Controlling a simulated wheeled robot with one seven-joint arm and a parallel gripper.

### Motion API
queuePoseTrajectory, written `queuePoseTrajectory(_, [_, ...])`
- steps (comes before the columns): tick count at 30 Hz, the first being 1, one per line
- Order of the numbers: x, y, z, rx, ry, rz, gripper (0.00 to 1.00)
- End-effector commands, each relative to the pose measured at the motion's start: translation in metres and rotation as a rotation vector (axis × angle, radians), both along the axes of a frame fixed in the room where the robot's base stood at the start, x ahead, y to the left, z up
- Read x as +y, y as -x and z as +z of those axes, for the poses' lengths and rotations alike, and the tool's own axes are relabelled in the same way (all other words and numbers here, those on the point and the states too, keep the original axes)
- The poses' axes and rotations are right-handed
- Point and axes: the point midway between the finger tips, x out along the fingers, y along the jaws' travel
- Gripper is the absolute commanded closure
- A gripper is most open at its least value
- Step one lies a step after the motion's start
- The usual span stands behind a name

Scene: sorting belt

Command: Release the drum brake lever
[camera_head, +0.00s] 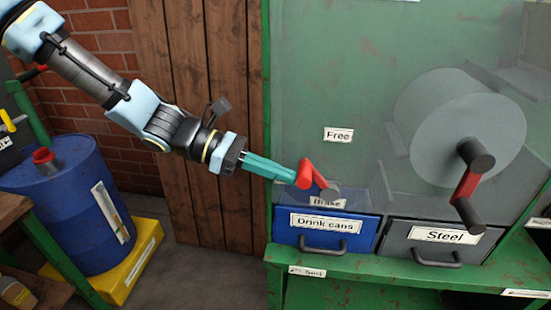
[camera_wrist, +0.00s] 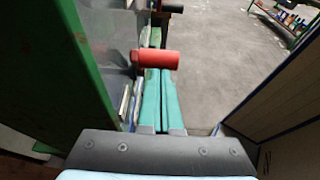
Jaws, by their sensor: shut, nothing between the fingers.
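The brake lever (camera_head: 306,174) is short and red, mounted on the front of the green machine. It slants down and right, between a "Free" label (camera_head: 338,134) above and a "Brake" label (camera_head: 327,202) just below. My gripper (camera_head: 294,177) has its teal fingers pressed together, reaching in from the left, with the tips at the lever's red end. In the wrist view the red end (camera_wrist: 155,59) lies across the tips of my gripper (camera_wrist: 155,72). I cannot tell whether they touch. The grey drum (camera_head: 440,110) is at the right.
A crank with a red arm (camera_head: 466,184) and dark handle sits on the drum. Below are a blue "Drink cans" drawer (camera_head: 360,241) and a grey "Steel" drawer (camera_head: 400,258) with protruding handles. A blue barrel (camera_head: 70,205) stands at the left. Floor between is clear.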

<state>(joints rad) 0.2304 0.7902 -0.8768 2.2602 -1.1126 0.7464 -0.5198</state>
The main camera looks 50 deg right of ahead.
Motion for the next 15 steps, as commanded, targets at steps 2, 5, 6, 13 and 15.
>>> queuePoseTrajectory(2, [-0.002,0.006,0.019,-0.056,-0.032,-0.005,1.0])
queuePoseTrajectory(5, [-0.006,0.011,0.026,-0.128,-0.078,-0.005,1.0])
queuePoseTrajectory(6, [-0.008,0.013,0.029,-0.159,-0.097,-0.006,1.0])
queuePoseTrajectory(13, [-0.017,0.027,0.037,-0.268,-0.175,-0.001,1.0])
queuePoseTrajectory(15, [-0.02,0.032,0.039,-0.268,-0.174,-0.001,1.0])
